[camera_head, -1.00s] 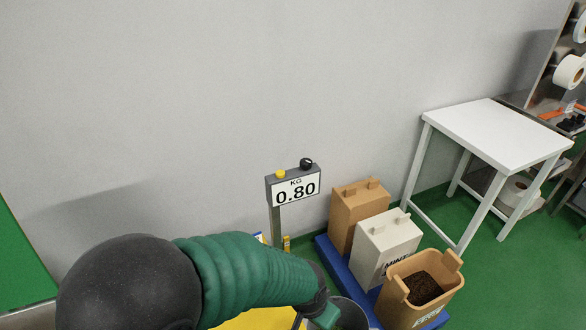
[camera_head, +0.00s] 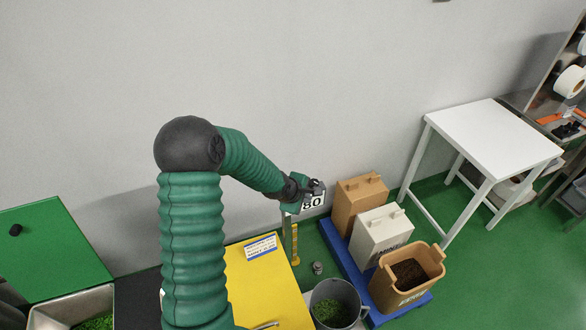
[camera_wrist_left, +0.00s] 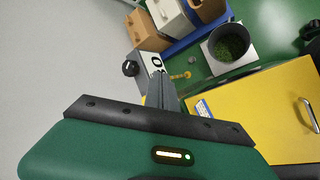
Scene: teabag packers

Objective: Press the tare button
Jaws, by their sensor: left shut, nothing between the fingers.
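The scale display (camera_head: 313,203) stands on a post near the wall, with only "80" readable in the head view. My left gripper (camera_head: 316,188) is in front of its top left part. It hides the yellow button and most of the black knob on top. In the left wrist view, the shut, empty grey fingers (camera_wrist_left: 148,32) extend across the white display face (camera_wrist_left: 152,62). The black knob (camera_wrist_left: 130,68) shows to their left. Whether the fingers touch the button cannot be told. My right gripper is not in view.
A grey bucket of green leaves (camera_head: 338,303) stands below the display. Brown and white bins, including an open bin (camera_head: 412,285), stand on a blue pallet to the right. A yellow panel (camera_head: 265,285) lies below my arm. A white table (camera_head: 492,138) is at the right.

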